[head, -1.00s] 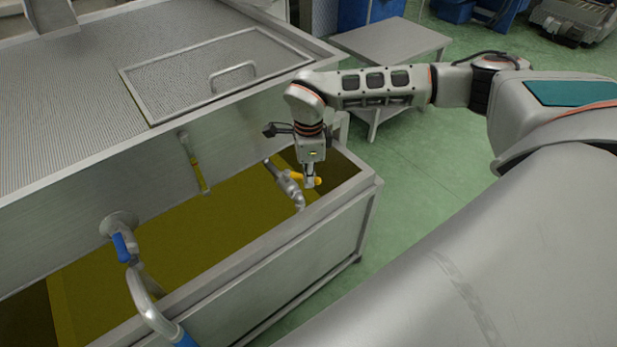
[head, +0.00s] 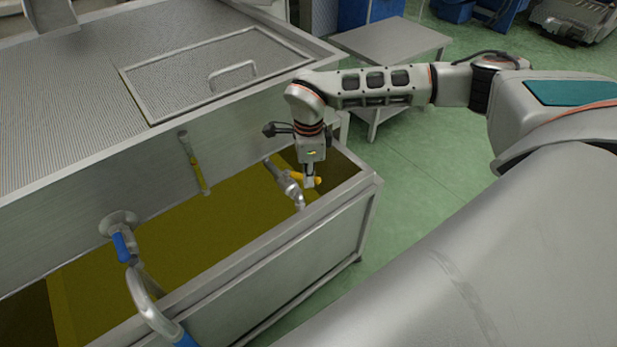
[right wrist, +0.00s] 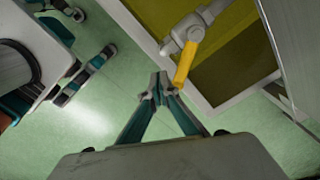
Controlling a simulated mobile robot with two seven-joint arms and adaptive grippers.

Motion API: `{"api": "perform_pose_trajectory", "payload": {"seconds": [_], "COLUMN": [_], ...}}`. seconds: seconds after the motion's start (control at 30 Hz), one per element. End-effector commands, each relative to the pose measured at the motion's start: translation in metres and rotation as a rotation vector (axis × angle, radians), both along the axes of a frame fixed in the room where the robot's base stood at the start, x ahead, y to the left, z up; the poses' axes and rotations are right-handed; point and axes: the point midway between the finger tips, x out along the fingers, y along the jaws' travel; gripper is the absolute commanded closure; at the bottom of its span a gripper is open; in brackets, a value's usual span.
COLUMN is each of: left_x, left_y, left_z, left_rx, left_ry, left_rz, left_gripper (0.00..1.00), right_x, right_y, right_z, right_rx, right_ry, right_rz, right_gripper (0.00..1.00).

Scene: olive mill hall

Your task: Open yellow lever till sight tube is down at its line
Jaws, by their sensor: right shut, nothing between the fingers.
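The yellow lever (head: 317,180) sits on a metal valve (head: 289,186) whose pipe comes out of the tank's front wall. In the right wrist view the yellow lever (right wrist: 184,65) hangs from the valve (right wrist: 190,30). My right gripper (head: 309,185) points down at the lever, partly hiding it in the head view. In the right wrist view its fingertips (right wrist: 160,86) are together and empty, close beside the lever's free end; I cannot tell whether they touch. My left gripper is not in view.
Below the valve is an open steel trough (head: 330,220) with yellow-green liquid. A blue-handled valve (head: 122,246) with a curved pipe stands at the left. A lidded tank (head: 90,75) lies behind.

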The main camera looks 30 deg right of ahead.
Motion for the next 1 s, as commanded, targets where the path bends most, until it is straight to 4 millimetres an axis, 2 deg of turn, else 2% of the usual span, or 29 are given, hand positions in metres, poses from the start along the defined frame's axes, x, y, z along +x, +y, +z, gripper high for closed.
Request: {"api": "perform_pose_trajectory", "payload": {"seconds": [0.5, 1.0], "left_x": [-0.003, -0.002], "left_y": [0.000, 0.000], "left_z": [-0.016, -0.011], "left_rx": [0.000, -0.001], "left_ry": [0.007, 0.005], "left_rz": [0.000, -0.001], "left_gripper": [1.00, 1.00], "right_x": [-0.001, 0.007], "right_y": [0.000, -0.009], "right_z": [-0.033, -0.033], "right_rx": [0.000, 0.000], "right_ry": [0.002, 0.000], "right_rz": [-0.001, -0.001], "right_gripper": [1.00, 1.00]}}
